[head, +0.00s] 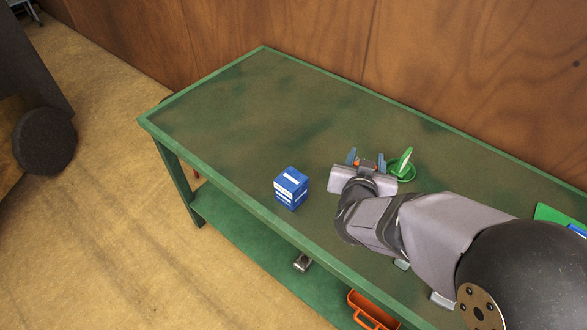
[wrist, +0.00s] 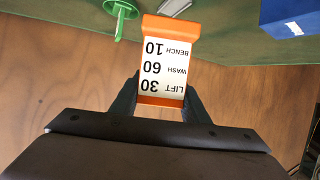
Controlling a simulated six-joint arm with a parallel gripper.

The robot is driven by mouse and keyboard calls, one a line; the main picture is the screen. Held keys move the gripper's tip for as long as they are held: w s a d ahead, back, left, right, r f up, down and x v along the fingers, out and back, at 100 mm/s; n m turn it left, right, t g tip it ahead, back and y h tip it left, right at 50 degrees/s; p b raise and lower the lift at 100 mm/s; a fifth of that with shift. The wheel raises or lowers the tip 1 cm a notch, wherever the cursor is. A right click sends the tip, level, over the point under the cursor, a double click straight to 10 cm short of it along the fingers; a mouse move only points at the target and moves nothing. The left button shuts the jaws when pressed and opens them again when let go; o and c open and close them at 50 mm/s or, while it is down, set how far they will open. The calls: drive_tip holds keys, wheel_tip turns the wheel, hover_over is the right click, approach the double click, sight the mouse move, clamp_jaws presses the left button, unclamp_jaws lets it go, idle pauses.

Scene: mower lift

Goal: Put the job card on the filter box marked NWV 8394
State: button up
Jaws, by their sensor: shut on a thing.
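My gripper (wrist: 161,92) is shut on the job card (wrist: 163,62), an orange-edged white card whose print, upside down in the wrist view, reads LIFT 30, WASH 60, BENCH 10. In the head view my gripper (head: 367,160) is over the bench, with a small orange part of the card between its fingers. A blue filter box (head: 291,188) with white labels stands on the bench to the left of my gripper, apart from it. Its marking is too small to read. A blue box side (wrist: 290,14) also shows at the wrist view's top right.
A green round holder with an upright piece (head: 402,170) stands just right of my gripper. The green bench (head: 240,110) is clear at the far left. A wooden wall (head: 320,35) runs behind it. An orange crate (head: 370,310) and a metal part (head: 302,262) are lower down.

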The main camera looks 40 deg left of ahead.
drive_tip(key=s+a+r+n+g+y+p, duration=0.1)
drive_tip(key=s+a+r+n+y+p, duration=0.25)
drive_tip(key=a, duration=0.85)
wheel_tip(320, 180, up, 3)
drive_tip(key=n+g+y+b, duration=0.1)
drive_tip(key=g+b, duration=0.1)
hover_over(290, 168)
drive_tip(key=shift+f, duration=4.85)
drive_tip(key=shift+f, duration=0.15)
drive_tip(key=o, duration=1.3)
drive_tip(key=shift+o, duration=0.2)
drive_tip(key=shift+r, duration=0.25)
drive_tip(key=b+v, duration=0.1)
drive_tip(key=v, duration=1.1)
drive_tip(key=shift+b, duration=0.3)
